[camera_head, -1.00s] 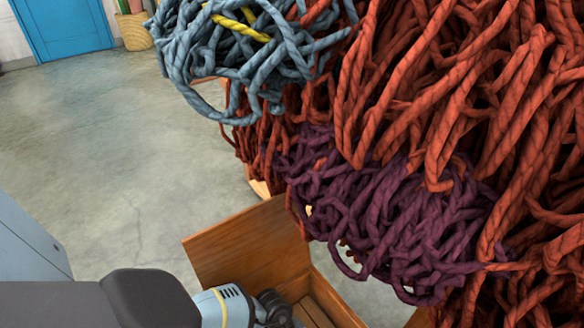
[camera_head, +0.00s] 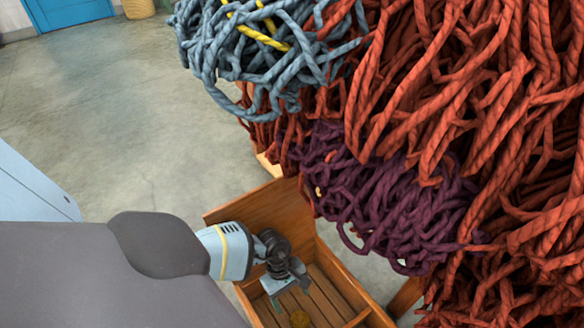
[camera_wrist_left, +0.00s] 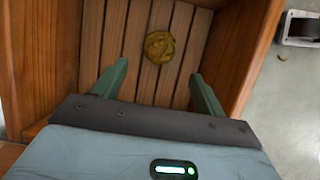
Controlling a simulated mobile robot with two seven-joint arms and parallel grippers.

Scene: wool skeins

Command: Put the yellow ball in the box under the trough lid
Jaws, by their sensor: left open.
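The yellow ball (camera_wrist_left: 160,46) lies on the slatted floor of a wooden box (camera_wrist_left: 235,50). In the head view the left gripper (camera_head: 283,296) reaches down into the box opening. My right gripper is not in view. I cannot make out a trough lid apart from the box's raised wooden panel.
Large hanging skeins crowd the right: red wool (camera_head: 480,130), purple wool (camera_head: 390,200) and blue-grey wool with a yellow strand (camera_head: 265,55). Bare concrete floor (camera_head: 110,120) lies to the left. A blue door (camera_head: 68,12) stands far back.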

